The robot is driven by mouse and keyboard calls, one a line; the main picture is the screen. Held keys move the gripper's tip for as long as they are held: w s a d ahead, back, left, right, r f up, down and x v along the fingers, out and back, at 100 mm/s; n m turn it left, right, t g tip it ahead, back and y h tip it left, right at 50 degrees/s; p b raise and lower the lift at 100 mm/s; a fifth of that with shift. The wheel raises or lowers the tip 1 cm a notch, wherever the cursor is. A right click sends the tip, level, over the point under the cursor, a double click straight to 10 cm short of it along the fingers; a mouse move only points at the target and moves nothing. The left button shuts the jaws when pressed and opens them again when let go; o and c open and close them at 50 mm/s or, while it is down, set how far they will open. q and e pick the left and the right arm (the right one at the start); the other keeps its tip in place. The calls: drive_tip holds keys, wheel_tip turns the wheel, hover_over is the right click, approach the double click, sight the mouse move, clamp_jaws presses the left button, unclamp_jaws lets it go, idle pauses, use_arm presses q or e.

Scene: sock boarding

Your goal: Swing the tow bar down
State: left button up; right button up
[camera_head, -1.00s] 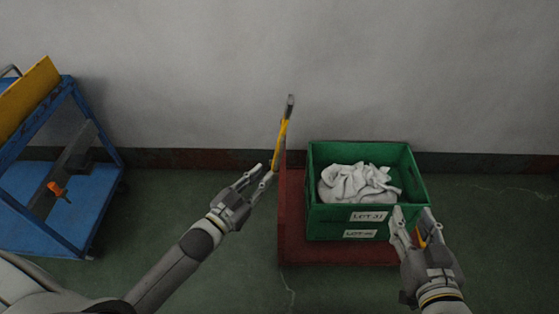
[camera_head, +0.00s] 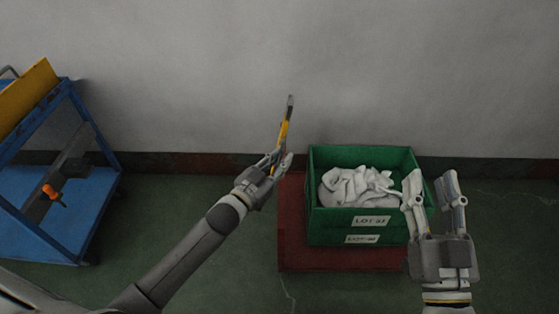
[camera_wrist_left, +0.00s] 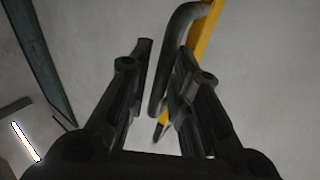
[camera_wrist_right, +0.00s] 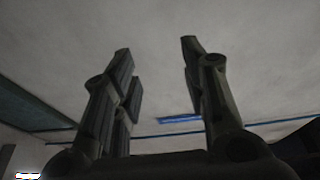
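The tow bar (camera_head: 284,130) is a yellow bar with a dark top end (camera_head: 290,103). It stands nearly upright at the left side of the red dolly (camera_head: 293,235). My left gripper (camera_head: 283,157) is at the bar's lower visible part, which it partly hides. In the left wrist view the yellow bar (camera_wrist_left: 205,32) and a dark curved handle (camera_wrist_left: 175,50) show beyond the open fingers (camera_wrist_left: 163,62), partly behind the right finger. Whether they touch I cannot tell. My right gripper (camera_head: 431,177) is open and empty by the crates' right side; its fingers (camera_wrist_right: 155,48) also show apart in the right wrist view.
Green crates (camera_head: 330,226) with lot labels sit on the dolly, with white socks (camera_head: 358,187) in the upper one. A blue cart (camera_head: 45,240) with a yellow panel stands at the left. The wall is close behind; floor between cart and dolly is clear.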

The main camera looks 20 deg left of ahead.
use_arm(q)
clamp_jaws()
